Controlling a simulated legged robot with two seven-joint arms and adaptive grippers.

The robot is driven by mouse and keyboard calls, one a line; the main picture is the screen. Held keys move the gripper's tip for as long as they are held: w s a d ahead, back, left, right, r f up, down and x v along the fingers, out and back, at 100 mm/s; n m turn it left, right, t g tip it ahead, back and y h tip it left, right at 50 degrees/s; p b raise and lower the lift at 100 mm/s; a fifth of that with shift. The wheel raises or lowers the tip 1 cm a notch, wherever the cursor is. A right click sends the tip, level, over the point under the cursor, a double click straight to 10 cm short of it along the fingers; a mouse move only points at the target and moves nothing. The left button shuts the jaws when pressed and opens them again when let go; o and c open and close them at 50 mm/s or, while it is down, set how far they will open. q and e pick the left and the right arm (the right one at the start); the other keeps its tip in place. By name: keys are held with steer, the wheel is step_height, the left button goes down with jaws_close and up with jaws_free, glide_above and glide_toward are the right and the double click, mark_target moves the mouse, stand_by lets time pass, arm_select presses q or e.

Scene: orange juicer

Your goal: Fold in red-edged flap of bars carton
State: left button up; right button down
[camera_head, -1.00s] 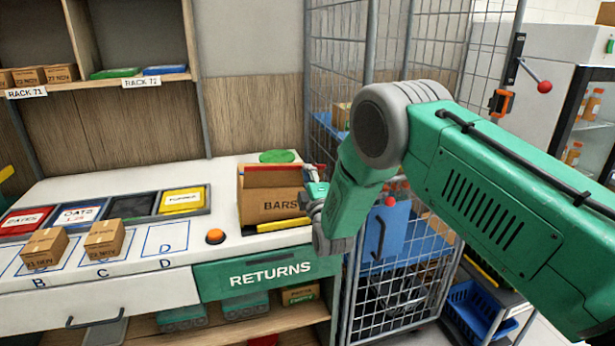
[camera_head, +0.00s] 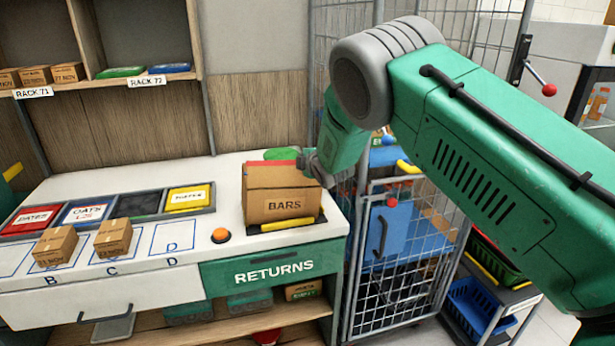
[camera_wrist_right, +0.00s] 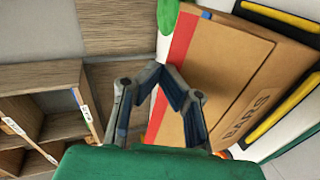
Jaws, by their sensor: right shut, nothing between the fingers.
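The brown bars carton (camera_head: 285,208) stands on the counter's right end, its BARS label facing front. Its red-edged flap shows as a red strip (camera_head: 268,164) along the far top edge, and as a long red strip (camera_wrist_right: 176,55) in the wrist view. Brown panels cover most of the carton's top, so its inside is hidden. My right gripper (camera_head: 313,165) is at the carton's far right top corner. In the wrist view the gripper (camera_wrist_right: 171,72) is shut and empty, its tips beside the red strip; contact is unclear. My left gripper is out of view.
A yellow bar (camera_head: 288,225) lies before the carton, and an orange button (camera_head: 221,235) is to its left. A green disc (camera_head: 282,154) lies behind it. Two small boxes (camera_head: 113,237) stand on the counter's left. A wire cage (camera_head: 395,262) stands right of the counter.

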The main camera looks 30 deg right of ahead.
steer(key=shift+w+d+g+y, duration=0.2)
steer(key=shift+w+g+y, duration=0.2)
steer(key=shift+w+g, duration=0.4)
steer(key=shift+w+f, duration=0.1)
steer(key=shift+f, duration=0.35)
steer(key=shift+w+d+f+b, duration=0.25)
steer(key=shift+w+f+b, duration=0.5)
steer(key=shift+w+a+f+b, duration=0.15)
steer(key=shift+w+f+b, duration=0.55)
steer(key=shift+b, duration=0.3)
steer(key=shift+f, duration=0.3)
